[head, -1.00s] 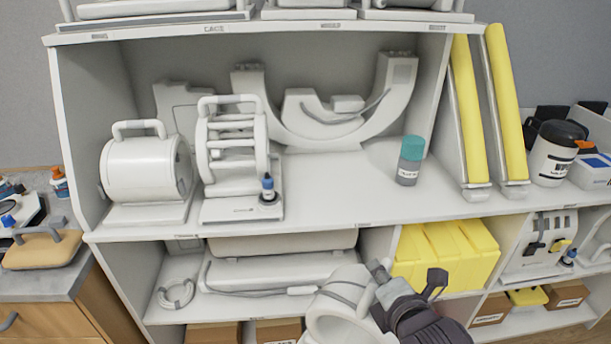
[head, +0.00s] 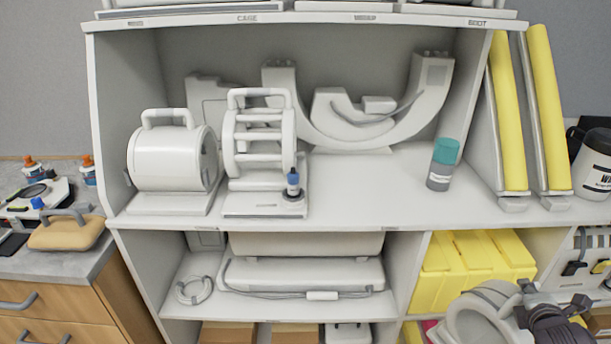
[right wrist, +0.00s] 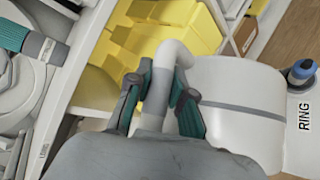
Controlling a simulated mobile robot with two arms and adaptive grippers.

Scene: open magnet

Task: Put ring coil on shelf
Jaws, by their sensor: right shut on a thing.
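The ring coil (head: 478,318) is a white, thick round piece with a grey band, low at the right in the head view. My right gripper (head: 528,305) is beside it there. In the right wrist view, my right gripper (right wrist: 158,92) is shut on the coil's white handle, with the coil's body (right wrist: 235,95) to the right. Its base carries the word RING and a small blue-capped bottle (right wrist: 301,72). The white shelf (head: 350,195) has bare surface in front of the curved coil. My left gripper is not in view.
A white cylinder coil (head: 165,160) and a barred cage coil (head: 262,145) stand at the shelf's left. A large curved coil (head: 430,95) is at the back. A teal-capped bottle (head: 441,165) stands at the right. Yellow blocks (head: 465,265) fill the compartment below.

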